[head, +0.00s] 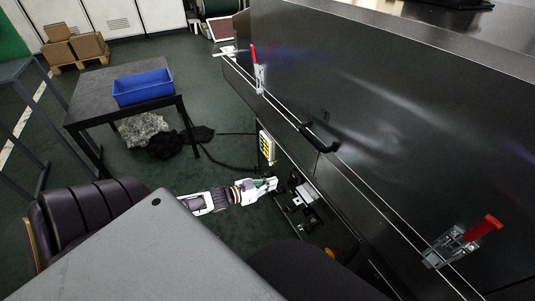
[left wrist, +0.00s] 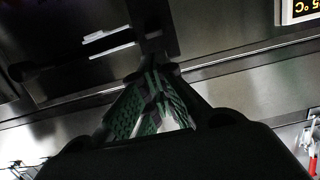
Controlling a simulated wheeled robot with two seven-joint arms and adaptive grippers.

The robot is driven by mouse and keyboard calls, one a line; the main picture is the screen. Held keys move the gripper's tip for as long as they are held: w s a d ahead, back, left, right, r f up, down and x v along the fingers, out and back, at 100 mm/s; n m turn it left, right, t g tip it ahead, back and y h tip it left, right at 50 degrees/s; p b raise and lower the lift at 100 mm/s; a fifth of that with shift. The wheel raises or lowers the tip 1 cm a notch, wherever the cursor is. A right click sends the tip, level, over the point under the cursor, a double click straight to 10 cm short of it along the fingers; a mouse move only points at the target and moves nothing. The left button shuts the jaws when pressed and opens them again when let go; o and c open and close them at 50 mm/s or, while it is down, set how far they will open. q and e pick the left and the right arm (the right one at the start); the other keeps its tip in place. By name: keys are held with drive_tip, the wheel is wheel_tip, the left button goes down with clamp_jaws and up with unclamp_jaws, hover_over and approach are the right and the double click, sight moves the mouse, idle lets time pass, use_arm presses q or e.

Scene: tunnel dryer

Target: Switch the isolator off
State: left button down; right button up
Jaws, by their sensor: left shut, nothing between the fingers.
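My left gripper (head: 272,184) reaches in from the left, low beside the dark metal dryer (head: 390,110). Its fingers are shut with nothing between them; they also show in the left wrist view (left wrist: 152,85), pointing toward a dark recess with pale bars. In the head view the fingertips are close to a dark low section of the dryer holding small grey and black fittings (head: 302,197). I cannot make out which part is the isolator, and cannot tell whether the fingertips touch anything. My right gripper is not in view.
Red-handled clamps (head: 484,228) (head: 254,55) and a black handle (head: 320,138) stick out from the dryer's side. A table (head: 92,82) with a blue bin (head: 143,88) and a dark chair (head: 88,212) are at left.

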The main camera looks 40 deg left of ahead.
sight(294, 177)
use_arm(q)
drive_tip(key=b+x, duration=0.2)
drive_tip(key=x, duration=0.3)
drive_tip(key=shift+w+d, duration=0.15)
drive_tip(key=shift+w, duration=0.15)
drive_tip(key=shift+b+x, duration=0.4)
drive_tip(key=shift+x, duration=0.35)
drive_tip(key=shift+w, duration=0.1)
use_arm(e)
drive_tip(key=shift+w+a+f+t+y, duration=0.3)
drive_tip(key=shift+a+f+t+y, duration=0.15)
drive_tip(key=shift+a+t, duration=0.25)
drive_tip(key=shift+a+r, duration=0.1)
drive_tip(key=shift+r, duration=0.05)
use_arm(q)
drive_tip(key=shift+f, duration=0.2)
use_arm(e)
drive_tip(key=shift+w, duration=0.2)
